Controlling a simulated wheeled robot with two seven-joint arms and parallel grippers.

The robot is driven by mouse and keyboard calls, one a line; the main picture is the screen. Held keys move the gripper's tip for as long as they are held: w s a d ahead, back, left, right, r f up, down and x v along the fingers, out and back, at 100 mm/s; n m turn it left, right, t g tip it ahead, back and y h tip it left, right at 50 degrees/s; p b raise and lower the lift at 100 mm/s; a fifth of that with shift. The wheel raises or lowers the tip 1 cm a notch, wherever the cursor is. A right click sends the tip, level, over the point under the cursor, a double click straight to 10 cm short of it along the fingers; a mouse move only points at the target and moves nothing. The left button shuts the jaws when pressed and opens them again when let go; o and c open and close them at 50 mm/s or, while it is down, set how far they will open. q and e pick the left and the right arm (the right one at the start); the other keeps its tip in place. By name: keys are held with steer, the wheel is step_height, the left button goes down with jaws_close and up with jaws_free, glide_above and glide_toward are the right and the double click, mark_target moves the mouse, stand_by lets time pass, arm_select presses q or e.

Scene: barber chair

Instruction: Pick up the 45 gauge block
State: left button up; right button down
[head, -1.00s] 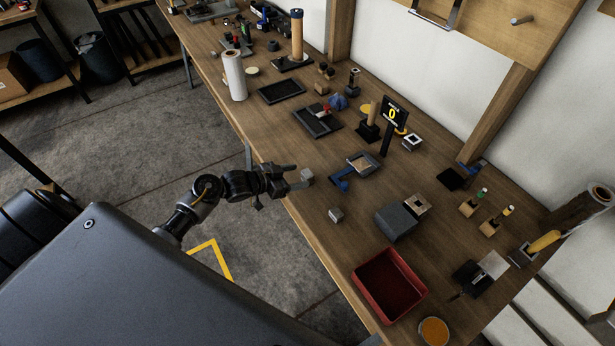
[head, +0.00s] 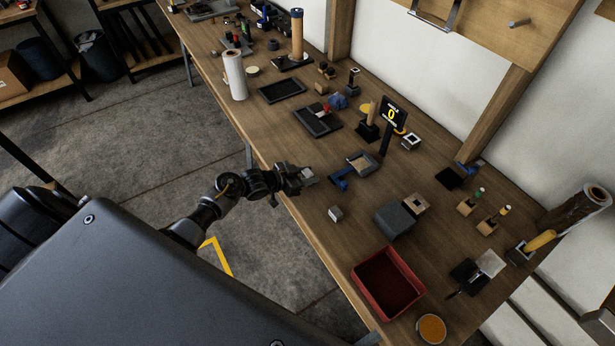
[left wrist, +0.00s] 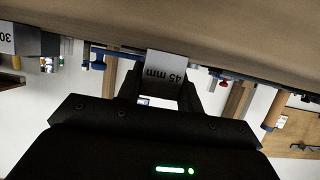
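The 45 gauge block (left wrist: 165,68) is a small grey block marked "45 mm", upside down in the left wrist view. It lies between the fingertips of my left gripper (left wrist: 163,88), close to both fingers; whether they press on it I cannot tell. In the head view the block (head: 310,177) is at the tip of my left gripper (head: 302,178), near the table's front edge. It seems to rest on the tabletop. My right gripper is not in view.
Another small block (head: 336,213), marked 30 in the left wrist view (left wrist: 7,38), sits nearby. A blue-handled tool (head: 341,181), a grey box (head: 394,220) and a red tray (head: 388,283) stand around. A sign showing 0 (head: 391,115) is farther back.

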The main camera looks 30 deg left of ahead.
mark_target(307, 173)
arm_select(q)
steer(key=c, duration=0.4)
steer(key=shift+r, duration=0.2)
steer(key=shift+r+b, duration=0.35)
steer(key=shift+r, duration=0.25)
steer(key=shift+r+b, duration=0.3)
steer(key=shift+r, duration=0.45)
steer(key=s+a+r, duration=0.1)
steer(key=s+r, duration=0.2)
steer(key=s, duration=0.1)
steer(key=s+a+r+b, duration=0.1)
steer(key=s+r, duration=0.2)
steer(key=s, duration=0.2)
steer(key=s+a+r, duration=0.1)
steer(key=s+r, duration=0.3)
steer(key=shift+s+a, duration=0.25)
steer(key=shift+a, duration=0.15)
